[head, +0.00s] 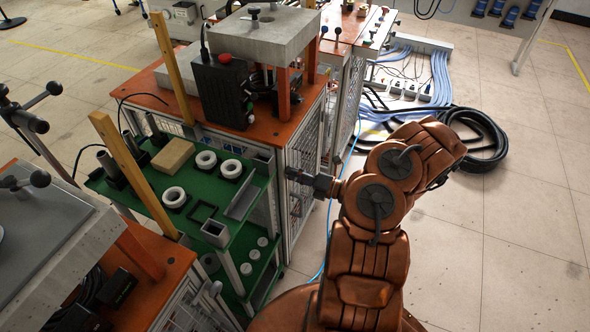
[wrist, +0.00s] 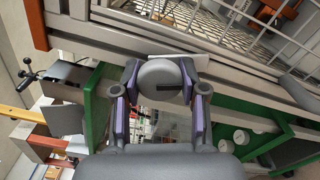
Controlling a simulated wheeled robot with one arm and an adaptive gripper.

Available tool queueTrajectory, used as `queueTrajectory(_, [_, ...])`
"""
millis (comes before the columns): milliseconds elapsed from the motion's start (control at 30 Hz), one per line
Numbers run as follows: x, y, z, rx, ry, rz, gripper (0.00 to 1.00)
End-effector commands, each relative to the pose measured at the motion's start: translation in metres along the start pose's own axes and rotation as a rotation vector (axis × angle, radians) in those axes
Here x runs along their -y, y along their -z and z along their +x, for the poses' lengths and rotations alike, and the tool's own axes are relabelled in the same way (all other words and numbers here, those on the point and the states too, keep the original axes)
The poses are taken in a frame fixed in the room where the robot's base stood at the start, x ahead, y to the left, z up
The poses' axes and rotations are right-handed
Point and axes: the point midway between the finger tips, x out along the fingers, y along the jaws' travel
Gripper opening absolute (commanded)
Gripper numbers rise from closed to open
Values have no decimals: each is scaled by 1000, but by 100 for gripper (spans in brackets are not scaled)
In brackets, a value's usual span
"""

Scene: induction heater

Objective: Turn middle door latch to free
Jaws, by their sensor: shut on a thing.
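The middle door latch (wrist: 158,78) shows in the wrist view as a round grey knob with a dark bar on its face, on the grey frame of the cabinet. My gripper (wrist: 160,92) has its two fingers on either side of this knob and is shut on it. In the head view my gripper (head: 296,176) reaches left from my arm to the front corner of the orange-topped cabinet (head: 262,135). The latch itself is hidden there, and I cannot tell the door's state.
A green shelf (head: 218,222) with white rings and a tan block stands left of my gripper. A black control box with a red button (head: 224,85) sits on the cabinet. Coiled black hoses (head: 488,140) lie on the floor behind my arm. The floor at right is clear.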

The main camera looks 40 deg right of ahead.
Motion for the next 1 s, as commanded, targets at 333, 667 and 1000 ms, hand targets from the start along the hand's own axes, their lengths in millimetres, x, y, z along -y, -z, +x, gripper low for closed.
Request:
queueTrajectory(333, [-3,-1,2,1,-3,254,7])
queueTrajectory(667, [-3,-2,2,1,-4,367,7])
queueTrajectory(1000, [-3,-2,2,2,-4,386,8])
